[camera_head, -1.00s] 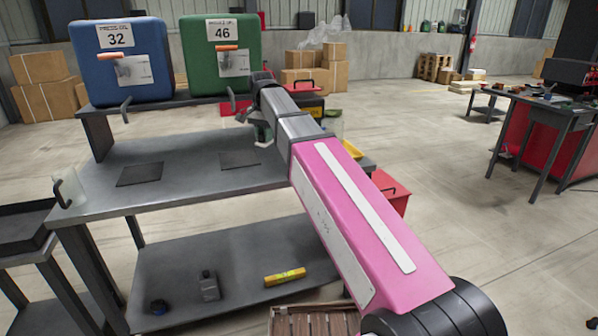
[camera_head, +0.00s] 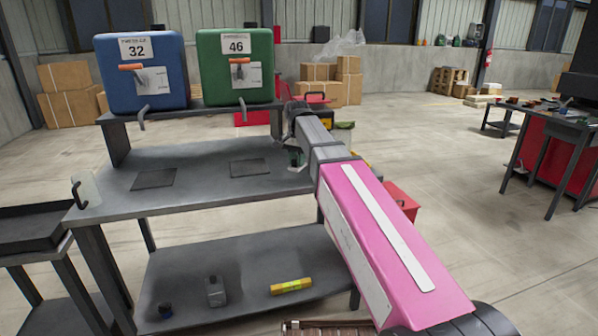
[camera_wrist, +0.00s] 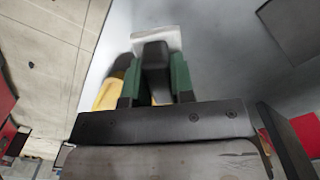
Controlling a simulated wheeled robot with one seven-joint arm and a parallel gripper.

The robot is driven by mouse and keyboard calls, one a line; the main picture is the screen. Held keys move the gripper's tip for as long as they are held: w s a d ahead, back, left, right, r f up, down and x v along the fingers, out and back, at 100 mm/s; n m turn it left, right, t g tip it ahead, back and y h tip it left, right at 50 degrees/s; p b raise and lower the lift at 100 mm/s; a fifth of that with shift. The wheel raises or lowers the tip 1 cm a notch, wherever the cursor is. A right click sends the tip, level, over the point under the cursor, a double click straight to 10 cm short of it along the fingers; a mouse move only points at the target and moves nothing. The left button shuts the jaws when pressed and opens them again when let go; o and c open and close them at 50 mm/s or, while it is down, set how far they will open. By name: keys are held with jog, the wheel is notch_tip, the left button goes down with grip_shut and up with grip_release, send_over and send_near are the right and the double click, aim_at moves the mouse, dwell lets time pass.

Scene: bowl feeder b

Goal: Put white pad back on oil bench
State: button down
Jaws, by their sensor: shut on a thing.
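My gripper (camera_wrist: 156,85) has green fingers closed on a dark block-shaped grip in the wrist view. A pale, whitish square piece, which looks like the white pad (camera_wrist: 141,44), shows just beyond that grip. In the head view my gripper (camera_head: 296,157) is over the right end of the grey oil bench (camera_head: 215,200), and my arm hides much of that end. I cannot tell there whether the held piece touches the bench top. Two dark square patches (camera_head: 153,179) lie on the bench top.
A blue drum (camera_head: 143,90) and a green drum (camera_head: 236,85) stand on the raised back shelf. A clear jug (camera_head: 88,188) is at the bench's left end. A yellow thing (camera_wrist: 108,93) is left of my fingers. The lower shelf holds a yellow tube (camera_head: 291,286).

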aim_at(299, 179)
jog(key=shift+w+d+f, duration=0.3)
jog(key=shift+f, duration=1.95)
jog(key=shift+f, duration=0.15)
jog(key=c, duration=1)
grip_release()
notch_tip(299, 179, up, 12)
jog(key=shift+r, duration=0.2)
jog(key=shift+s, duration=0.15)
